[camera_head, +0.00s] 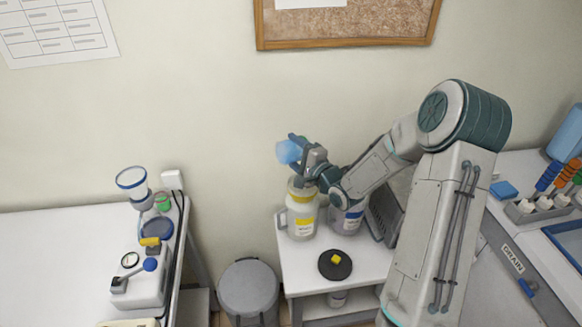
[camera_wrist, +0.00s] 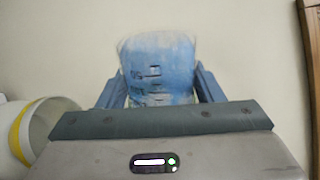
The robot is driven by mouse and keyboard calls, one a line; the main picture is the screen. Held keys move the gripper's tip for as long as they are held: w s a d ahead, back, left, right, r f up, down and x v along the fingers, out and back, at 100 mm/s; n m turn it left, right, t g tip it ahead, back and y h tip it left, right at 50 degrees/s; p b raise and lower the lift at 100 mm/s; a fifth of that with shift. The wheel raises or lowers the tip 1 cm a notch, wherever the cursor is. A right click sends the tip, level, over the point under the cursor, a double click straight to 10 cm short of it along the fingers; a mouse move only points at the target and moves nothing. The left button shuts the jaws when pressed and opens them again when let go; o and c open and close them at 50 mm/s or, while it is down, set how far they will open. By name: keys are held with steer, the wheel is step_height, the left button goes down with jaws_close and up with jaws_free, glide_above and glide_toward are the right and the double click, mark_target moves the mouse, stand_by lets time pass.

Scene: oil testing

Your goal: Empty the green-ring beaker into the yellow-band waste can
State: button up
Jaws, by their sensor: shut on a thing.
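My gripper (camera_head: 300,150) is shut on a translucent, blue-tinted beaker (camera_head: 286,152) with dark scale marks. In the wrist view the beaker (camera_wrist: 158,70) sits between the two blue-grey fingers. It looks tipped well over, roughly on its side. I cannot make out a green ring on it. The white waste can with the yellow band (camera_head: 302,222) stands on the small table below the beaker and gripper. It also shows at the left edge of the wrist view (camera_wrist: 45,122). Whether liquid is flowing out cannot be seen.
A second, blue-banded can (camera_head: 346,220) stands close right, partly behind my arm. A grey bin (camera_head: 249,288) is on the floor. Lab apparatus (camera_head: 145,285) is on the left table.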

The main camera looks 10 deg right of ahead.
steer(key=n+b, duration=0.2)
steer(key=n, duration=0.1)
steer(key=n+b, duration=0.3)
steer(key=n, duration=0.1)
steer(key=shift+b, duration=0.4)
steer(key=shift+r+n+b, duration=0.25)
steer(key=shift+n+b, duration=0.45)
steer(key=shift+n, duration=0.3)
steer(key=shift+f+n+b, duration=0.15)
steer(key=shift+n+b, duration=0.85)
steer(key=shift+b, duration=0.2)
steer(key=n+b, duration=0.2)
steer(key=shift+n+b, duration=0.3)
steer(key=shift+n, duration=0.1)
steer(key=shift+r+n, duration=0.35)
steer(key=shift+n, duration=0.05)
steer(key=n+b, duration=0.2)
steer(key=b, duration=0.1)
steer(key=shift+f, duration=0.15)
steer(key=shift+n+b, duration=1.05)
steer(key=shift+n, duration=0.15)
steer(key=shift+r+n+b, duration=0.3)
steer(key=shift+n, duration=0.2)
steer(key=shift+r, duration=0.1)
steer(key=shift+a+p, duration=0.1)
steer(key=shift+p, duration=0.3)
